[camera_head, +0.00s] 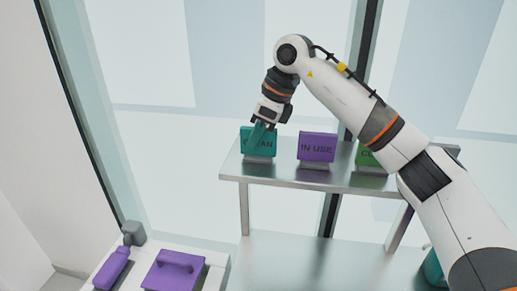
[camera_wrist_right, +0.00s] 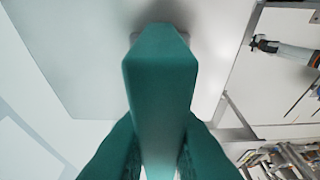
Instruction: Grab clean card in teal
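The teal card (camera_head: 259,149), lettered "CLEAN" with part of the word covered, stands at the left end of a metal shelf. My right gripper (camera_head: 263,131) reaches down onto it from above, its teal fingers overlapping the card's upper part. In the right wrist view the card (camera_wrist_right: 160,75) runs up the middle, with one finger (camera_wrist_right: 158,150) on each side of it. The fingers lie close along the card; whether they press on it cannot be told. The card appears to be at shelf level. My left gripper is not in view.
A purple "IN USE" card (camera_head: 317,147) stands to the right of the teal one, then a green card (camera_head: 368,157) partly behind my right arm. The metal shelf (camera_head: 285,179) has bare room in front. A purple handled object (camera_head: 174,271) and a purple bottle (camera_head: 113,268) are at lower left.

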